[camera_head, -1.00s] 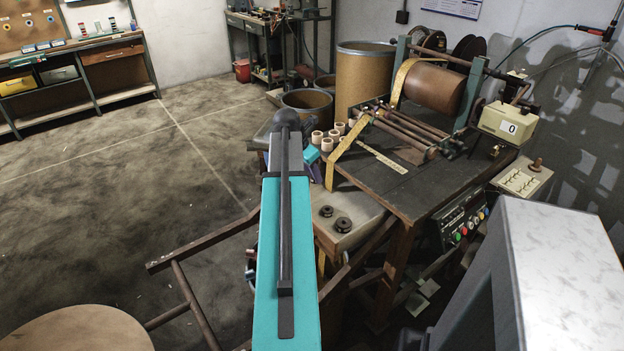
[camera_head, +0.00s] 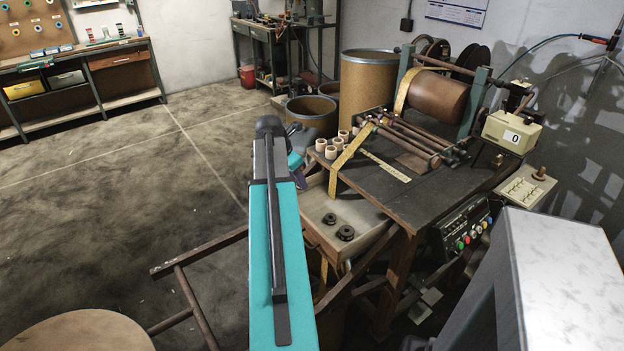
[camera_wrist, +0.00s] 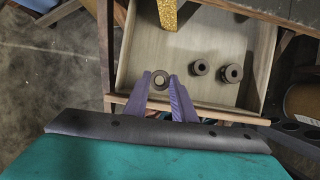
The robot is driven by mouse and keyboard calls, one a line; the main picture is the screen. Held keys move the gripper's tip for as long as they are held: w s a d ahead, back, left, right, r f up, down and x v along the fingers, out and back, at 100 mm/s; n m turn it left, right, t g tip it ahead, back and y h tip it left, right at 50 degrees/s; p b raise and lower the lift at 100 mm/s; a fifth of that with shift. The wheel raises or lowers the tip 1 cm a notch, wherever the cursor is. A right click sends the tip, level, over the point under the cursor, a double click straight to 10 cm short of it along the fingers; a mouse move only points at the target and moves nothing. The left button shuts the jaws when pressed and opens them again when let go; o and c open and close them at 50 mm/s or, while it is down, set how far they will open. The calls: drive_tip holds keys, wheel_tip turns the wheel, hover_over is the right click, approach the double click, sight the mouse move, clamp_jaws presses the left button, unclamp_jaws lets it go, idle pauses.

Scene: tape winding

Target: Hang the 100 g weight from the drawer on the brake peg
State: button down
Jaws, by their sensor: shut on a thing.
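My gripper (camera_wrist: 160,83) has purple fingers and is shut on a small round weight (camera_wrist: 160,83), whose top shows between the fingertips in the wrist view. I cannot read its mass. The fingers are over the open drawer (camera_wrist: 140,60), close to one of its edges. Two dark round weights (camera_wrist: 200,67) (camera_wrist: 232,73) of different size stand in the drawer. They also show in the head view (camera_head: 329,219) (camera_head: 345,233). The held weight is hidden by my arm in the head view. I cannot make out the brake peg for certain.
The winding machine's brown roll (camera_head: 438,97) and rods stand on the dark table (camera_head: 400,195), with yellow tape hanging down toward the drawer. Several pale cores (camera_head: 335,145) sit at the table's left. A counter box (camera_head: 510,132) reads 0. A wooden stool frame (camera_head: 195,300) stands at lower left.

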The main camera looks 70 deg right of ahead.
drive_tip(key=w+a+r+p, duration=0.3)
drive_tip(key=w+a+r, duration=0.1)
drive_tip(key=w+a, duration=0.95)
drive_tip(key=w+a+r+p, duration=0.3)
drive_tip(key=w+a+r, duration=0.1)
drive_tip(key=w+a, duration=0.95)
drive_tip(key=w+a+r+p, duration=0.2)
drive_tip(key=w+a, duration=0.1)
drive_tip(key=a, duration=0.9)
drive_tip(key=w+a+r+p, duration=0.2)
drive_tip(key=a+r, duration=0.1)
drive_tip(key=a, duration=1)
drive_tip(key=w+a+r+m+p, duration=0.1)
drive_tip(key=w+a+r+p, duration=0.1)
drive_tip(key=a, duration=1.1)
drive_tip(key=shift+w+r+p, duration=0.35)
drive_tip(key=shift+w+r, duration=0.4)
drive_tip(key=shift+w, duration=0.05)
drive_tip(key=shift+g, duration=0.3)
